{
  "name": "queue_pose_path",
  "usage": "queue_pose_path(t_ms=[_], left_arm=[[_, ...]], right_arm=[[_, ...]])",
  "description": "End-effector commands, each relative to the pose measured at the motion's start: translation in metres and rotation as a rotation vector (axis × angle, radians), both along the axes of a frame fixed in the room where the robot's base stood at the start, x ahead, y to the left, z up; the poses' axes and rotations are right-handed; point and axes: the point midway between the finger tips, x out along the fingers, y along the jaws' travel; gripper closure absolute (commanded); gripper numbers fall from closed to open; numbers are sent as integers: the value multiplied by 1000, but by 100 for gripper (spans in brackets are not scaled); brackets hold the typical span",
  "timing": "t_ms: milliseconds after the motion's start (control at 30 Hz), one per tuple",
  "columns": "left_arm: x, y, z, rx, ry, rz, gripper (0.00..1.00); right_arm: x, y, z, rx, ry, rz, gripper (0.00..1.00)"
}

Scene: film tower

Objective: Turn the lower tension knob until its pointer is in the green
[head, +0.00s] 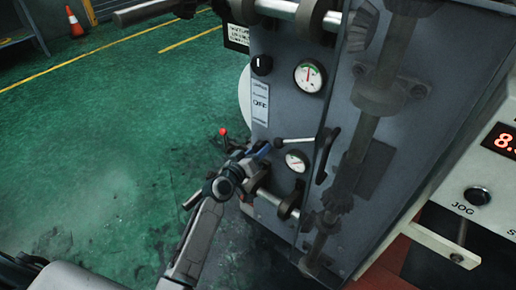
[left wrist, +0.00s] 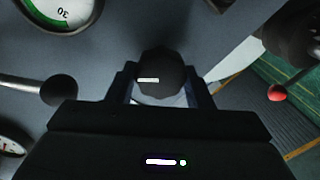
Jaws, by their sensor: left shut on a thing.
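My left gripper (head: 262,150) is at the lower part of the grey machine panel and hides the lower tension knob in the head view. In the left wrist view the dark, faceted knob (left wrist: 165,70) with a short white mark sits between the fingers (left wrist: 160,88), which are shut on it. The lower gauge (head: 297,161) is just right of the gripper; its needle is too small to read. Part of that gauge (left wrist: 60,12), with a green band and "30", shows in the left wrist view, its needle not clear. My right gripper is not in view.
Above are the upper knob (head: 262,65) and upper gauge (head: 309,76), its needle near upright. A lever (head: 295,141) passes just above the lower gauge. A red ball (head: 222,131) is left of the gripper. Rollers and a gear shaft (head: 365,130) stand right. Green floor (head: 110,130) is open left.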

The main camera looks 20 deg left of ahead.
Motion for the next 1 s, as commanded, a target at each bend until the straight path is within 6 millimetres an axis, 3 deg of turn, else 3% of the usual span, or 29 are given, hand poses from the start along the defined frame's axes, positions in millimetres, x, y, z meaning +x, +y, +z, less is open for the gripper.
queue_pose_path(t_ms=[733, 1000], left_arm=[[1, 2, 0, -651, 237, 1, 76], [1, 3, -1, -818, 299, 2, 76]], right_arm=[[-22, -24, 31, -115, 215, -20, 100], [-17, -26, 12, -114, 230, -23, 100]])
